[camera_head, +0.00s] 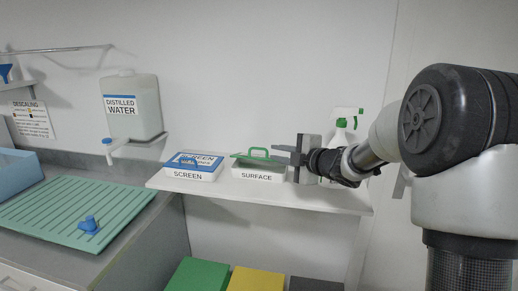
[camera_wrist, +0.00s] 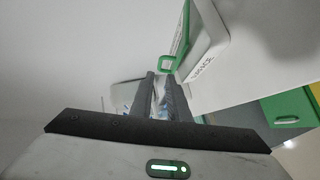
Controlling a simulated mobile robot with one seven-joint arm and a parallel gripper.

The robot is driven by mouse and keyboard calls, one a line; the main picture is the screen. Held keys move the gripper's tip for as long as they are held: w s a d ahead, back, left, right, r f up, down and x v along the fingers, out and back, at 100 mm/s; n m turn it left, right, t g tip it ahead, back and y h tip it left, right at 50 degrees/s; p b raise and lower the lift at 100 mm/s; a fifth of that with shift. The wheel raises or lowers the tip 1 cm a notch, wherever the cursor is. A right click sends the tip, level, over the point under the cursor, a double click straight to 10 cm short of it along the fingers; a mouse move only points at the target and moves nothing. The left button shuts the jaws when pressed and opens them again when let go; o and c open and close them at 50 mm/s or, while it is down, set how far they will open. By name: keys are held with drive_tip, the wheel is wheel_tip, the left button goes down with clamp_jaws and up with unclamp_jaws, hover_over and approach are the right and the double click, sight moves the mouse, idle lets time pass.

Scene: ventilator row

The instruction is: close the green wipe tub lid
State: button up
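The green wipe tub (camera_head: 258,174) is a white box labelled SURFACE on the wall shelf. Its green lid (camera_head: 247,157) carries a loop handle (camera_head: 260,152). The lid lies over the tub and looks slightly tilted; I cannot tell if it is fully seated. My gripper (camera_head: 280,153) is just right of the handle, fingers pointing left, at about lid height. In the wrist view, my gripper (camera_wrist: 160,75) shows a narrow gap between its fingers with nothing held. The handle (camera_wrist: 167,64) shows just beyond the right fingertip; contact is unclear.
A blue-lidded SCREEN tub (camera_head: 190,174) stands left of it on the shelf (camera_head: 215,188). A distilled water container (camera_head: 132,105) hangs at left above a ribbed green mat (camera_head: 50,215). Coloured bins (camera_head: 200,275) are below.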

sight(260, 149)
drive_tip(key=x, duration=1.1)
drive_tip(key=shift+w+p, duration=0.3)
drive_tip(key=shift+p, duration=0.05)
clamp_jaws()
idle(0.7)
